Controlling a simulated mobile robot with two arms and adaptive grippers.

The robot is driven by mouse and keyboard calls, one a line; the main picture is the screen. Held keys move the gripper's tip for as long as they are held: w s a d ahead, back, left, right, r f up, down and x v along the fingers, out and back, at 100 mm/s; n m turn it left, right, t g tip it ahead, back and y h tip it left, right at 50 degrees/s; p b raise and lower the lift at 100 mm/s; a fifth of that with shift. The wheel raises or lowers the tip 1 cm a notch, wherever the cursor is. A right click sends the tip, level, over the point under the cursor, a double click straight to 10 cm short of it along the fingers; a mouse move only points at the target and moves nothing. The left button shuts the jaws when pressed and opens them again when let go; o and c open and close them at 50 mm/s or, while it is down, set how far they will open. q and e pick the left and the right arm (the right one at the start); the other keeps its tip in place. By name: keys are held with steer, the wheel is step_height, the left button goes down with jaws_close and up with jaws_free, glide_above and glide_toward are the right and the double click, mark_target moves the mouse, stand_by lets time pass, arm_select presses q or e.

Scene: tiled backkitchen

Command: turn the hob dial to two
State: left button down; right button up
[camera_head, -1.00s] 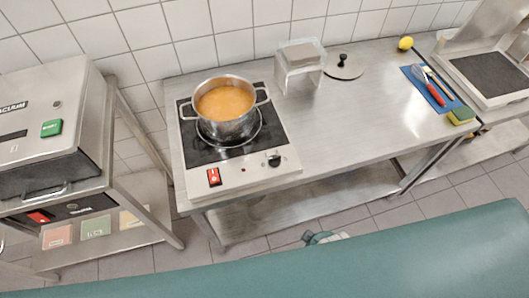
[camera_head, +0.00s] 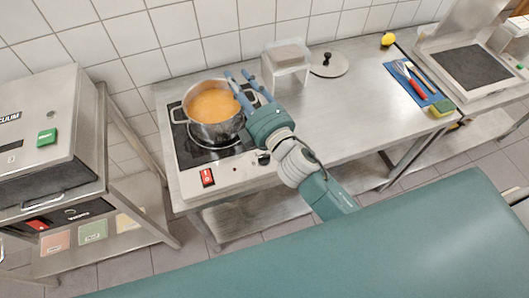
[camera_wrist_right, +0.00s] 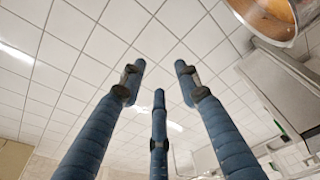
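The hob (camera_head: 222,176) is a black plate with a pale front panel on the steel table. Its black dial (camera_head: 263,158) shows at the right end of that panel, just left of my right forearm, partly hidden by it; its setting is too small to read. My right gripper (camera_head: 246,84) has three blue fingers and is above the hob, at the right side of the pot. In the right wrist view the fingers (camera_wrist_right: 158,80) are spread, with nothing between them. My left gripper is not in view.
A steel pot of orange soup (camera_head: 212,128) stands on the hob. A red switch (camera_head: 207,177) is on the panel's left. A clear holder (camera_head: 286,66) and a lid (camera_head: 329,64) are behind. A blue mat (camera_head: 411,84) with utensils lies right. The table's middle is clear.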

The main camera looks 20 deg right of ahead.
steer(key=s+a+r+n+g+y, duration=0.2)
steer(key=a+r+n+y, duration=0.2)
steer(key=a+n+y, duration=0.3)
steer(key=s+a+r+n+g+y, duration=0.1)
steer(key=a+r+n+g+y, duration=0.1)
steer(key=a+r+n+y, duration=0.45)
steer(key=s+a+f+n+g, duration=0.35)
steer(key=a+n+g, duration=0.25)
steer(key=n, duration=0.4)
steer(key=n+g+h+p, duration=0.2)
steer(key=n+g+h, duration=0.6)
steer(key=n+h, duration=0.8)
glide_toward(265, 157)
steer(key=shift+m+h, duration=0.85)
steer(key=f+p, duration=0.1)
steer(key=f, duration=0.1)
steer(key=a+f+p, duration=0.1)
steer(key=f, duration=0.2)
steer(key=f+p, duration=0.1)
steer(key=f, duration=0.1)
steer(key=shift+w+a+f, duration=0.15)
steer(key=shift+a, duration=0.2)
steer(key=shift+f, duration=0.45)
jaws_close()
